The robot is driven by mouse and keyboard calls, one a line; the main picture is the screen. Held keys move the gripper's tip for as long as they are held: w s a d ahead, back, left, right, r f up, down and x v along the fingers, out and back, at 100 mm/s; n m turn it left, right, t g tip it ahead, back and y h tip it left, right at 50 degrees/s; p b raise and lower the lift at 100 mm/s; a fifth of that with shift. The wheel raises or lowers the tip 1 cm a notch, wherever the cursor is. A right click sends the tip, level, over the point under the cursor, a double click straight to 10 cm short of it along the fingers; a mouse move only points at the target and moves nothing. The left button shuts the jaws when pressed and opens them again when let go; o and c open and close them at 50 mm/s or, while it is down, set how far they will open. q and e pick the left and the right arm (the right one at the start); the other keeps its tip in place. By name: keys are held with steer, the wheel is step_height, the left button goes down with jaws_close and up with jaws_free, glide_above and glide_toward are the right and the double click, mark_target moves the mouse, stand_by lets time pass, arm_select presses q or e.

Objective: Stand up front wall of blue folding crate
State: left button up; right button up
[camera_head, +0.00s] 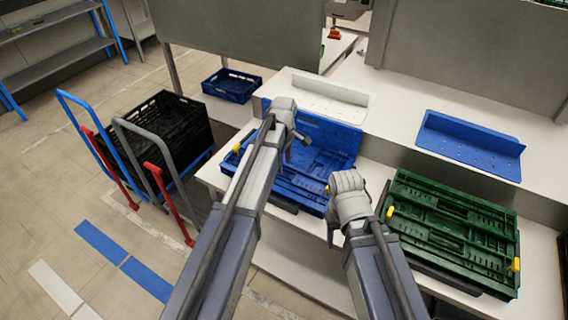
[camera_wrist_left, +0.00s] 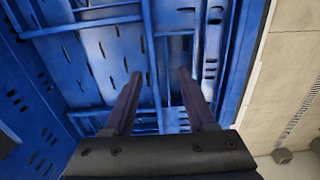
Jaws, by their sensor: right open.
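The blue folding crate (camera_head: 318,190) is on the white bench in the middle of the head view. Its far wall (camera_head: 340,137) stands up, while the near part lies low and flat. The left wrist view shows its ribbed, slotted blue panels (camera_wrist_left: 105,62) close up. My left gripper (camera_wrist_left: 160,75) is over these panels with its two dark fingers apart and nothing between them. In the head view my left gripper (camera_head: 303,137) covers part of the crate. My right gripper (camera_head: 334,228) is open at the crate's near right corner; its fingers are mostly hidden by my wrist.
A green folded crate (camera_head: 455,225) with yellow latches lies to the right. A white bracket (camera_head: 330,97) and a blue bracket (camera_head: 470,145) are on the raised ledge behind. A small blue crate (camera_head: 232,84) and a black crate on a trolley (camera_head: 170,125) are at left.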

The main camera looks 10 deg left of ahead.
arm_select(q)
jaws_close()
stand_by(1.2)
